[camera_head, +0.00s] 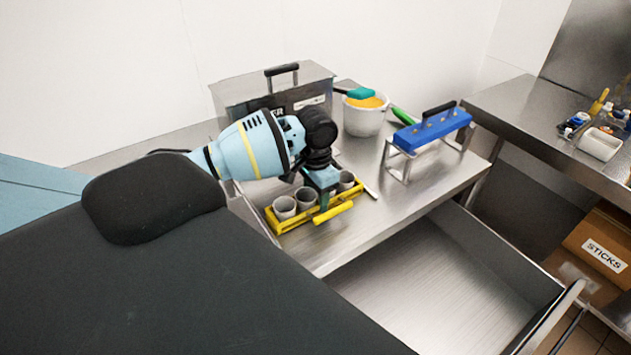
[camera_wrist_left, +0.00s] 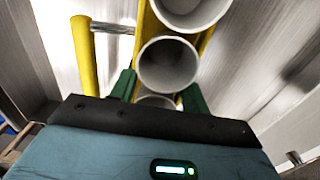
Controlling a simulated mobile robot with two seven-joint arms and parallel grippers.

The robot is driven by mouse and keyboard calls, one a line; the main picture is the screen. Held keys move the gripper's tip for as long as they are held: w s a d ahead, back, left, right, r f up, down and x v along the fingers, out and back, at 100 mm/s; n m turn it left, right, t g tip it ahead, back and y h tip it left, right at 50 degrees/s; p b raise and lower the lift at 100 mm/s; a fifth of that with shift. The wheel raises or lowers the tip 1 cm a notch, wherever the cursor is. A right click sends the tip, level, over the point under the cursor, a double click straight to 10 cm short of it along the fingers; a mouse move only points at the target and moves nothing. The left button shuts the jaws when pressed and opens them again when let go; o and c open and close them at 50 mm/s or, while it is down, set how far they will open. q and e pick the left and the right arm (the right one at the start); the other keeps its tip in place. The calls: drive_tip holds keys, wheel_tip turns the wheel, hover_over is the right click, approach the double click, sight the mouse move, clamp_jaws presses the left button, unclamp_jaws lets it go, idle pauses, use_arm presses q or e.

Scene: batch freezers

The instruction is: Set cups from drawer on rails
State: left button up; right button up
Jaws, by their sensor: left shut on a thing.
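A yellow cup rack (camera_head: 281,230) with a yellow side bar (camera_head: 333,212) is over the steel counter at mid-picture. Grey cups (camera_head: 284,207) stand in a row in it. My left gripper (camera_head: 322,192) points down over the rack and hides part of it. In the left wrist view its green fingers (camera_wrist_left: 158,88) lie on both sides of the rack (camera_wrist_left: 145,25), with a cup (camera_wrist_left: 168,63) between them. They look shut on the rack. I cannot tell whether the rack touches the counter. The steel drawer (camera_head: 440,280) below is open and looks empty.
Behind stand a steel bin (camera_head: 235,100) with a handle and a white bucket (camera_head: 363,118) with orange contents. A blue block (camera_head: 432,131) rests on a metal stand at the right. A box marked STICKS (camera_head: 603,250) is under the side table.

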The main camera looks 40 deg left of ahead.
use_arm(q)
drive_tip(key=o, duration=1.1)
drive_tip(key=shift+o, duration=0.2)
drive_tip(key=shift+r, duration=3.95)
drive_tip(key=shift+s+f, duration=0.1)
drive_tip(key=shift+f, duration=0.05)
